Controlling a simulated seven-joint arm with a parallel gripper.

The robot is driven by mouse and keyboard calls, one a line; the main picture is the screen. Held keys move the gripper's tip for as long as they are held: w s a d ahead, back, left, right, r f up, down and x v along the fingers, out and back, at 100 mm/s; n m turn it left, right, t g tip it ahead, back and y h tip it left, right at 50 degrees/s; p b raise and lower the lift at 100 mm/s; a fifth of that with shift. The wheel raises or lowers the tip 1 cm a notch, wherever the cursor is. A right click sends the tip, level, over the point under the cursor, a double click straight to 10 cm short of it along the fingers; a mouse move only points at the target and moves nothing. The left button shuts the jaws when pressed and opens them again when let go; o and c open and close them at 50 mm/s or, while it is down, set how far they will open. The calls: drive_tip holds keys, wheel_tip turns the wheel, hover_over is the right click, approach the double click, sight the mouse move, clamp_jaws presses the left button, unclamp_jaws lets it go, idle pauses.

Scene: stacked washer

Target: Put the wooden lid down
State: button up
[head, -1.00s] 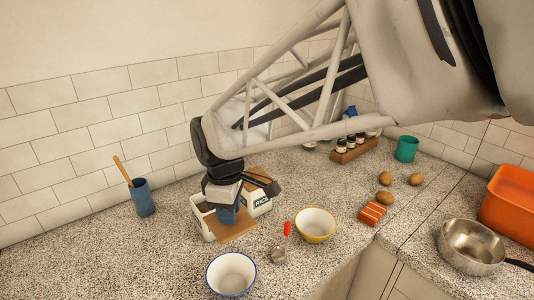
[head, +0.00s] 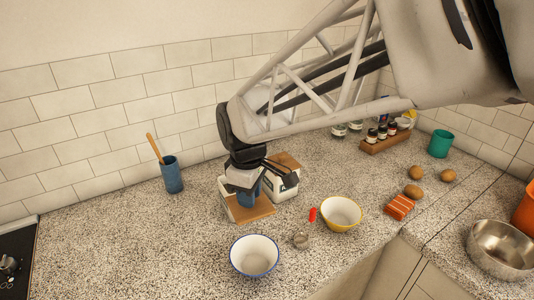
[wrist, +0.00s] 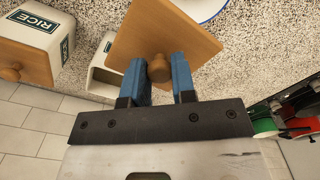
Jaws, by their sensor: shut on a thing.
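The square wooden lid (head: 258,211) is in my gripper (head: 248,193), whose blue fingers are shut on its round knob. The wrist view shows the lid (wrist: 192,33) and its knob (wrist: 159,68) between the fingertips (wrist: 159,80). An open white canister (head: 226,197) stands just left of the lid in the head view. The lid overlaps part of this canister (wrist: 101,78) in the wrist view. I cannot tell whether the lid's underside touches the counter.
A white RICE canister (wrist: 38,27) with its own wooden lid (wrist: 22,64) stands beside the open one. The counter (head: 130,250) is clear at front left.

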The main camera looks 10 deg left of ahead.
drive_tip(key=shift+w+a+f+m, duration=0.1)
drive_tip(key=shift+a+f+m, duration=0.95)
drive_tip(key=shift+a+f, duration=0.75)
drive_tip(key=shift+a+f+m, duration=1.1)
drive_tip(key=shift+a+f, duration=0.35)
drive_tip(key=shift+a, duration=0.7)
drive_tip(key=shift+w+a+f+m, duration=0.1)
drive_tip(key=shift+a+f+m, duration=0.95)
drive_tip(key=shift+a+f, duration=0.75)
drive_tip(key=shift+a+f+n, duration=0.35)
drive_tip(key=shift+a+n, duration=0.2)
drive_tip(key=shift+a, duration=0.15)
drive_tip(key=shift+a+f+n, duration=0.3)
drive_tip(key=shift+a+n, duration=0.3)
drive_tip(key=shift+a, duration=0.1)
drive_tip(key=shift+a+f+n, duration=0.35)
drive_tip(key=shift+a+n, duration=0.2)
drive_tip(key=shift+a, duration=0.15)
drive_tip(key=shift+f, duration=1.5)
drive_tip(key=o, duration=0.9)
drive_tip(key=shift+f, duration=0.1)
